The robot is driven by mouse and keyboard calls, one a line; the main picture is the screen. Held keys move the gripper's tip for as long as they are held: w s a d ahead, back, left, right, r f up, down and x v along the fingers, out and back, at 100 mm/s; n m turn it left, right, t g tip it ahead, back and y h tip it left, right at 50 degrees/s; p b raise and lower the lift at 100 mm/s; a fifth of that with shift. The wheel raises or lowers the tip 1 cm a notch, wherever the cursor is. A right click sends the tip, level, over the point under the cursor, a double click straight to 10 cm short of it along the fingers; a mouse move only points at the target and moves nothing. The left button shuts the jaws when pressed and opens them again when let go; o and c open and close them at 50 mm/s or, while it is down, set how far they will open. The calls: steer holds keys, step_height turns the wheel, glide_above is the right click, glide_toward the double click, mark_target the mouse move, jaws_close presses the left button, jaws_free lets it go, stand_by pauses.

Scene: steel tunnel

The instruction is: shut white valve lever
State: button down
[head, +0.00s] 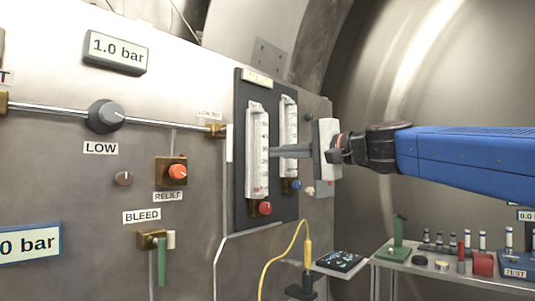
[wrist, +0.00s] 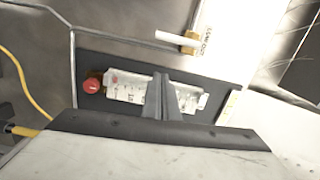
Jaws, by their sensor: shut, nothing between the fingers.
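The white valve lever (head: 229,143) hangs vertically beside a brass valve body (head: 216,130) under the LOW OUT label, at the left edge of the dark flowmeter panel. In the wrist view, the white lever (wrist: 177,38) shows at the top, sticking out left from its brass fitting (wrist: 190,42). My gripper (head: 272,152) is in front of the flowmeters, to the right of the lever and apart from it. Its fingers (wrist: 161,80) are shut and empty, and they cover part of a flowmeter tube in the wrist view.
Two flowmeters (head: 257,150) with a red knob (head: 265,208) stand out from the wall. A grey pipe (head: 222,235) runs below the valve. A green lever (head: 161,262) hangs at BLEED. A yellow cable (head: 268,262) and a cluttered bench (head: 450,272) are lower right.

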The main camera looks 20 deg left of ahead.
steer(key=shift+v, duration=1)
steer(key=s+d+f+n+h, duration=0.1)
steer(key=s+d+f+h, duration=0.15)
steer(key=d+f, duration=0.5)
steer(key=s+d+f+h, duration=0.1)
steer(key=d+f+h, duration=0.2)
steer(key=d+f, duration=0.5)
steer(key=s+d+f+h, duration=0.3)
steer(key=s+d+f, duration=0.4)
steer(key=d+f, duration=0.3)
steer(key=s+d+f+n+g+h, duration=0.1)
steer(key=s+d+f+h, duration=0.3)
steer(key=f, duration=1.1)
steer(key=s+d+f+n+h, duration=0.1)
steer(key=s+d+f+h, duration=0.3)
steer(key=s+d+f, duration=0.6)
steer(key=d+f, duration=0.3)
steer(key=d, duration=0.4)
steer(key=shift+s, duration=0.25)
steer(key=shift+f+h, duration=0.15)
steer(key=shift+h, duration=0.1)
